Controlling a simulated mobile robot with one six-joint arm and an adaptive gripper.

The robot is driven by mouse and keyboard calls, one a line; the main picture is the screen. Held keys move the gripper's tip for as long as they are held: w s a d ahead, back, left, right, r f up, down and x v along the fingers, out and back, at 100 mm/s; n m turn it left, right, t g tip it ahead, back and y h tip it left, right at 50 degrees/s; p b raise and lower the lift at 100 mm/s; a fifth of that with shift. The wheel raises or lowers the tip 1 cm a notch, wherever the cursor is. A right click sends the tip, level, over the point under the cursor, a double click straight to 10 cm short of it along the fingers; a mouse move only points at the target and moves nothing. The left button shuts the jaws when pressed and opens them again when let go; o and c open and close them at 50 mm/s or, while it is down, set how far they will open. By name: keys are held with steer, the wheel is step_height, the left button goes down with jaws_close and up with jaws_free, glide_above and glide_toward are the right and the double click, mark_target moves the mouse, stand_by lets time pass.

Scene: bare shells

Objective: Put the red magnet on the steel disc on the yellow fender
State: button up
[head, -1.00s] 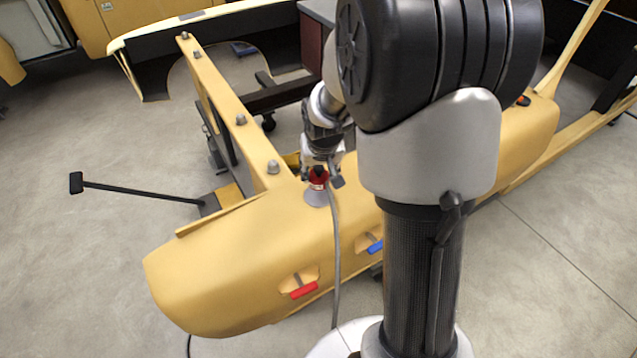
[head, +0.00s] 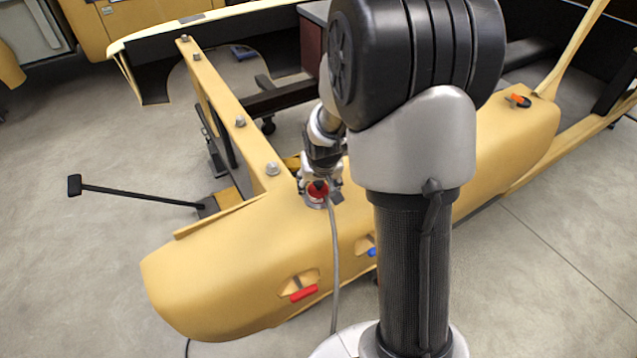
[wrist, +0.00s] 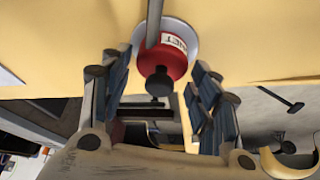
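The red magnet (head: 317,190) sits on the steel disc (head: 314,206) on the top of the yellow fender (head: 235,260). In the wrist view the magnet (wrist: 174,52) shows its white label and black knob, with the pale disc (wrist: 193,36) behind it, so the magnet looks seated on it. My gripper (head: 319,181) is at the magnet. In the wrist view its fingers (wrist: 159,68) are spread, one on each side of the magnet, with gaps between. A grey cable crosses part of the magnet and disc.
The grey cable (head: 336,270) hangs down over the fender's near side. A red handle (head: 304,293) and a blue handle (head: 371,252) sit on that side. A bolted yellow beam (head: 235,115) rises behind. An orange-and-black item (head: 518,100) lies at the fender's far right.

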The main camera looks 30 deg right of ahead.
steer(key=shift+o, duration=0.5)
steer(key=shift+r, duration=0.15)
steer(key=shift+r, duration=0.35)
steer(key=s+a+r+n+p, duration=0.1)
steer(key=s+a+r, duration=0.4)
steer(key=r, duration=0.4)
steer(key=s+a+r+n+p, duration=0.1)
steer(key=s+a+r, duration=0.2)
steer(key=s+r, duration=0.45)
steer(key=s+a+r+n, duration=0.1)
steer(key=s+a, duration=0.2)
steer(key=s, duration=0.3)
steer(key=s+a+r+n+y, duration=0.1)
steer(key=s+a+r, duration=0.1)
steer(key=s, duration=0.5)
steer(key=shift+s+a+r+y, duration=0.15)
steer(key=shift+a+r+y, duration=0.15)
steer(key=shift+a, duration=0.3)
steer(key=shift+f, duration=0.1)
